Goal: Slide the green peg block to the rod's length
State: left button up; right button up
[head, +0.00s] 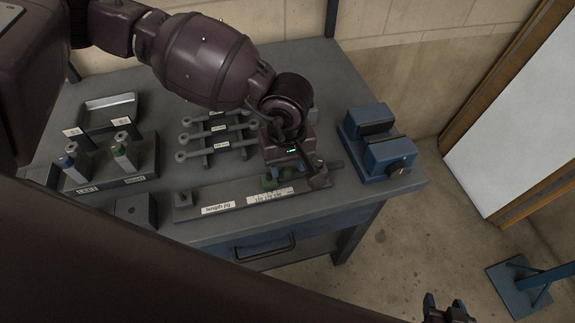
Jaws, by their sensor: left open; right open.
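The length jig (236,207) is a grey bar lying along the table's front edge, with a white label and a printed scale (270,197). The small green peg block (269,181) sits on the jig above the scale, partly hidden under my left gripper. My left gripper (291,174) is open and points down over the jig at the block; I cannot tell if it touches it. Several grey rods (217,143) with ringed ends lie on a rack behind the jig. My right gripper (447,308) is open and empty at the bottom right, away from the table.
A blue vise (378,148) stands at the table's right end. A dark block (136,210) lies left of the jig. A dark arm link of mine covers the lower left.

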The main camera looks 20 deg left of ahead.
pick_arm(q)
jog(key=shift+f, duration=0.9)
grip_shut()
